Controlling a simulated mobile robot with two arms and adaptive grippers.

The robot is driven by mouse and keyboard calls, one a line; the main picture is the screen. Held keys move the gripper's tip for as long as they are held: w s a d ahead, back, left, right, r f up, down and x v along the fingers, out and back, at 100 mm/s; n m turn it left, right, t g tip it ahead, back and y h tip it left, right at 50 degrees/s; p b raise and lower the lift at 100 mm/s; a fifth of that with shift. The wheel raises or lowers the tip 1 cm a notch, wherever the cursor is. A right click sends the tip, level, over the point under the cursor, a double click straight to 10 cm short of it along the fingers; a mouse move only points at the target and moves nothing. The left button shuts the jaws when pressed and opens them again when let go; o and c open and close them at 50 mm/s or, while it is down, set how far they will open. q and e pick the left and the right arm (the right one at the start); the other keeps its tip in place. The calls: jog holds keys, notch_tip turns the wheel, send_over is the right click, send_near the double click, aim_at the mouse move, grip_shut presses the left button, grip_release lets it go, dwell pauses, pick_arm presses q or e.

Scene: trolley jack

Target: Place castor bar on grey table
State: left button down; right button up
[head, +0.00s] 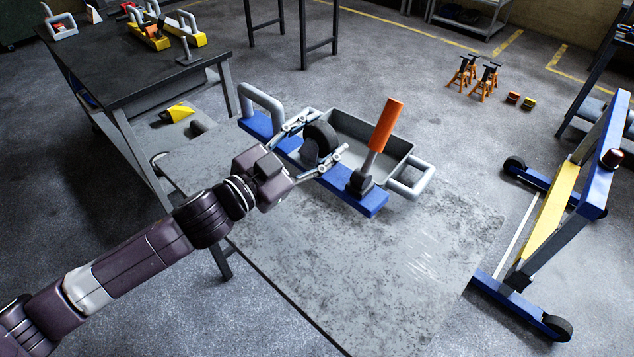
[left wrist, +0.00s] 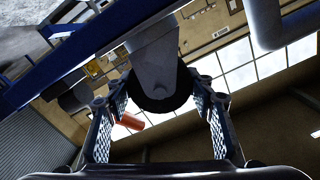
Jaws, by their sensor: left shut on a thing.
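The castor bar (head: 374,203) is a blue beam with a grey loop handle at its left end and a black wheel (head: 320,138) near its middle. My left gripper (head: 322,140) is shut on it around the wheel area. In the left wrist view the fingers (left wrist: 158,105) flank a grey bracket (left wrist: 155,65) with a dark wheel, under the blue beam (left wrist: 85,45). The bar appears above the grey table (head: 390,275); whether it touches anything beneath is unclear. My right gripper is not in view.
A grey tray (head: 408,146) with handles is behind the bar. An orange-handled part (head: 386,125) rises near the bar's right end. A dark table (head: 120,60) with yellow parts stands left. A blue wheeled frame (head: 600,150) stands right. The grey table's front is clear.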

aim_at(310, 124)
pick_arm(q)
jog(key=w+a, duration=0.1)
jog(key=w+a+r, duration=0.1)
jog(key=shift+w+r, duration=0.2)
jog(key=shift+w, duration=0.15)
jog(key=shift+w+a+f, duration=0.1)
jog(key=shift+w+a, duration=0.1)
jog(key=shift+w, duration=0.1)
jog(key=shift+w+f+b, duration=0.1)
jog(key=shift+f+b, duration=0.3)
jog(key=shift+f, duration=9.45)
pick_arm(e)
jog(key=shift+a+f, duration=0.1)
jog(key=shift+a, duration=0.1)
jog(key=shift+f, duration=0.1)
pick_arm(q)
jog(key=c, duration=1.3)
grip_release()
jog(key=shift+f, duration=0.35)
jog(key=o, duration=0.4)
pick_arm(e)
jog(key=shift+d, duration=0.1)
